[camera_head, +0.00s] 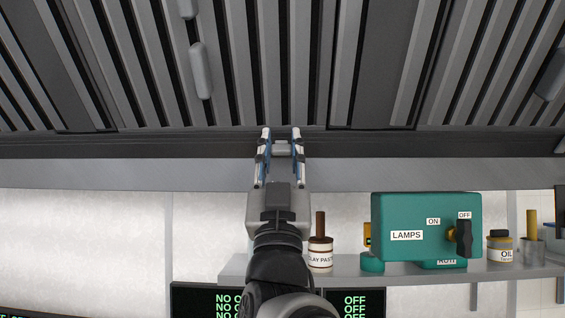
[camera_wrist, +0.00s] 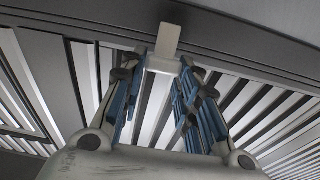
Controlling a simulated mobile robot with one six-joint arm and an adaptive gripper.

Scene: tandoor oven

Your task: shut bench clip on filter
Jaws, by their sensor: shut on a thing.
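The slatted metal filter panels (camera_head: 262,62) hang overhead, and their light and dark slats also fill the wrist view (camera_wrist: 88,70). A small light grey clip tab (camera_wrist: 168,40) stands up at the panel's edge, beside the dark frame rail. My gripper (camera_head: 281,138) reaches up to the lower edge of the middle panel. In the wrist view its two blue-and-grey fingers (camera_wrist: 166,66) close on the clip's base from both sides. In the head view the clip is mostly hidden between the fingers. I cannot tell whether the clip lies flush on the filter.
Grey handles (camera_head: 201,71) hang from the panels. Below, a shelf (camera_head: 400,273) holds a green lamps switch box (camera_head: 405,212), a clay paste jar (camera_head: 320,257), an oil jar (camera_head: 500,250) and a metal cup (camera_head: 533,252). Dark screens (camera_head: 355,300) stand lower. The wall at left is clear.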

